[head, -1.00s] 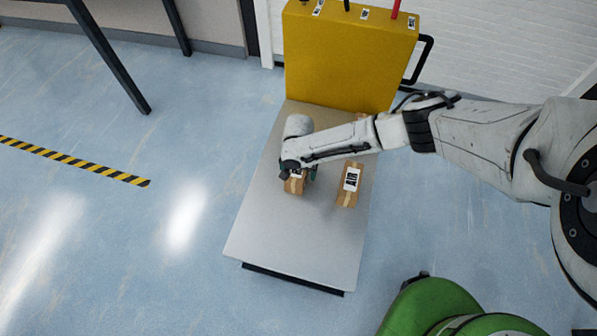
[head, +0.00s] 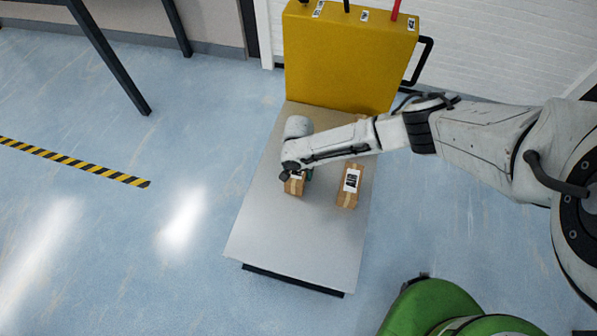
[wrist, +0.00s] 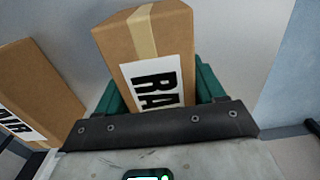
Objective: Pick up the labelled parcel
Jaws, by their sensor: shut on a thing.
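The labelled parcel (head: 295,187) is a small brown carton with tan tape, on the grey platform below the end of my arm. In the wrist view the parcel (wrist: 148,50) shows a white label with large black letters, partly cut off by my gripper's dark edge. My gripper (wrist: 160,92) has green fingers on both sides of the parcel and is shut on it. In the head view the gripper (head: 300,175) is mostly hidden under my wrist. I cannot tell whether the parcel touches the platform.
A second brown parcel (head: 348,190) with a white label stands to the right on the platform (head: 290,235); it also shows at the left of the wrist view (wrist: 35,85). A yellow cabinet (head: 345,60) rises at the platform's far end.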

